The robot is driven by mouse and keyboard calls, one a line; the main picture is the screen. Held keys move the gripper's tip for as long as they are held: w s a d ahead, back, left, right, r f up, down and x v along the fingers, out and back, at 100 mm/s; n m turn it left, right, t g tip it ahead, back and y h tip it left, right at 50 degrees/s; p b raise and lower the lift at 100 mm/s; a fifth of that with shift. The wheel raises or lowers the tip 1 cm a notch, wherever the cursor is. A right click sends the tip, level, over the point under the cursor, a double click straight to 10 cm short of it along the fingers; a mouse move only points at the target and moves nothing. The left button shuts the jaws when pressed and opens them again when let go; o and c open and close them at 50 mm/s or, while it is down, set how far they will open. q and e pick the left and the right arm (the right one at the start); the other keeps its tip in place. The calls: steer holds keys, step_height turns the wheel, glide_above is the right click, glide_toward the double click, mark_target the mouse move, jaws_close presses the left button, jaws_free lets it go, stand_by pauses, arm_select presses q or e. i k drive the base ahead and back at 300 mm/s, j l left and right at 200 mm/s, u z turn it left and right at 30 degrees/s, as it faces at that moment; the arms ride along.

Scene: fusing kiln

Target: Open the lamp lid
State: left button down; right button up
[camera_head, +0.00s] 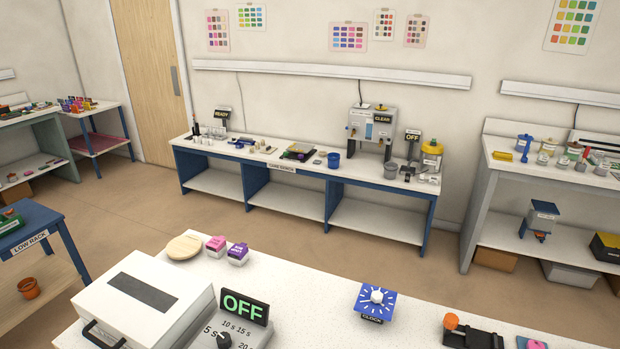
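A white box with a dark window in its top (143,291) stands at the front left of the near counter. I take it to be the lamp. Its lid looks closed, and a dark handle (103,337) shows at its front edge. A timer panel (228,335) with a black knob and second marks sits at its right side. A sign (244,306) there reads OFF in green. The lower parts of the box and panel are cut off by the frame. Neither of my grippers is in view.
On the near counter (310,300) are a round wooden disc (184,247), pink (215,246) and purple (238,253) small containers, a blue dial (375,300) and a black device with an orange knob (472,334). The counter between panel and dial is clear. A long bench (300,169) stands at the back wall.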

mark_target(145, 301)
steer(key=k+u, duration=0.1)
steer(key=u, duration=0.8)
steer(key=k+u, duration=0.15)
steer(key=u, duration=0.3)
